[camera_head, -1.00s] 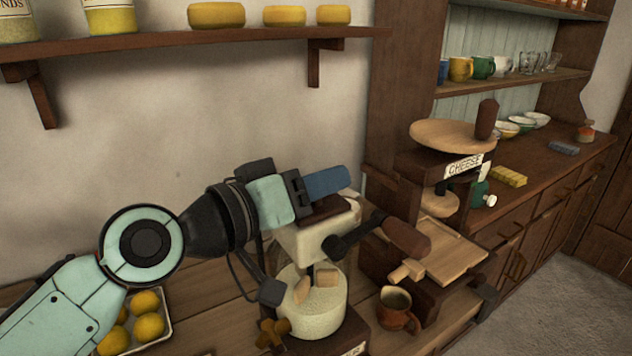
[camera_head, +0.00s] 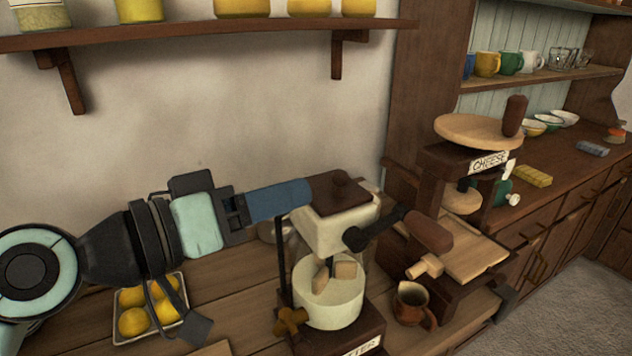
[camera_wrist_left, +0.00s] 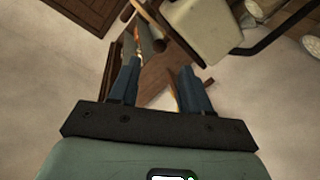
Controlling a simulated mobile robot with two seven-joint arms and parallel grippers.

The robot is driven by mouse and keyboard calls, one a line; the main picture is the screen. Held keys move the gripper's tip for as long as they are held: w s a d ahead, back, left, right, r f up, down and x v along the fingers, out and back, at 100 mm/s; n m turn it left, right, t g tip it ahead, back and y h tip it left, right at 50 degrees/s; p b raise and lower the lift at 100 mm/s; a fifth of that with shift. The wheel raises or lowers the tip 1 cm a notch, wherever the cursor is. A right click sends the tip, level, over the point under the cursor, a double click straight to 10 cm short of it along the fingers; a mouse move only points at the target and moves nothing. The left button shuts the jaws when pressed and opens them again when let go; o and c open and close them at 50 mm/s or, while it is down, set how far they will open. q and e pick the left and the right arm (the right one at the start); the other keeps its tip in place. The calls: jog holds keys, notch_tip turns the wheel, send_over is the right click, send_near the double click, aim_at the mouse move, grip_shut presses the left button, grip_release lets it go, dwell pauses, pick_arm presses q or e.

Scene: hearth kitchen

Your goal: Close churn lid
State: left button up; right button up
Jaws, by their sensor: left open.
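The butter churn has a cream housing (camera_head: 335,228) above a glass jar (camera_head: 330,297), on a dark wooden base (camera_head: 350,342) with a partly seen label. Its dark brown lid (camera_head: 338,192) with a round knob lies flat, or nearly so, across the top of the housing. My left gripper (camera_head: 308,194) is open, its blue fingers pointing right at the left side of the lid; I cannot tell whether they touch it. In the left wrist view nothing is clearly held between the fingers (camera_wrist_left: 158,75), and a cream body shows beyond them. My right gripper is out of view.
The churn's crank (camera_head: 400,228) sticks out right, near the cheese press (camera_head: 475,190) and a brown jug (camera_head: 412,303). A tray of lemons (camera_head: 180,283) is below my left arm. A wall shelf (camera_head: 200,32) runs above.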

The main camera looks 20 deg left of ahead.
pick_arm(q)
jog(key=shift+v, duration=1.85)
jog(key=shift+d+r, duration=0.1)
jog(key=shift+r, duration=0.1)
